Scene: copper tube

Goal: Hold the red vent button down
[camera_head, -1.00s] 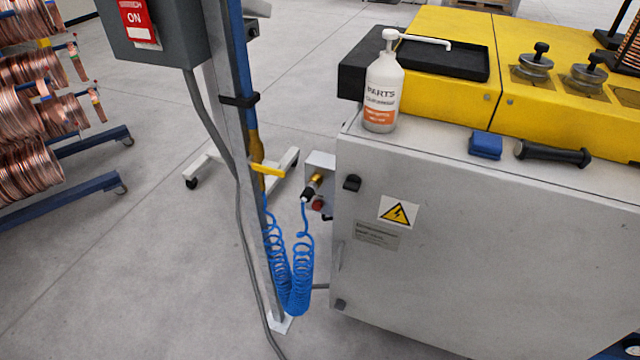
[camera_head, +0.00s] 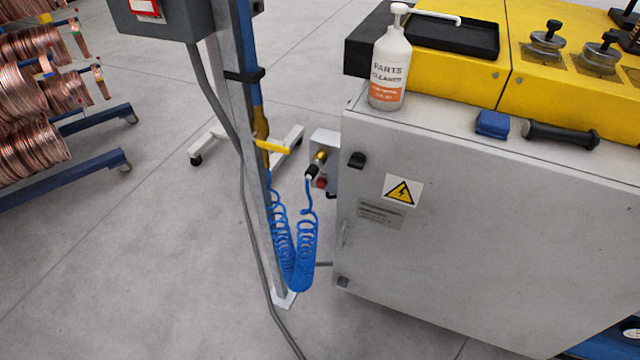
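The red vent button (camera_head: 321,183) is a small round red knob low on a grey box (camera_head: 325,146) at the left side of the machine cabinet. A brass fitting (camera_head: 320,157) sits above it. A black connector (camera_head: 312,172) with the blue coiled hose (camera_head: 297,250) hangs just beside the button. A yellow valve lever (camera_head: 270,146) is on the blue pipe to the left. Neither of my grippers shows in this view.
The grey cabinet (camera_head: 480,240) fills the right side, with a parts cleaner bottle (camera_head: 388,75) on its top edge. A metal post (camera_head: 232,110) with a grey cable stands left of the button. Copper coils (camera_head: 30,140) hang at far left. Open floor lies between.

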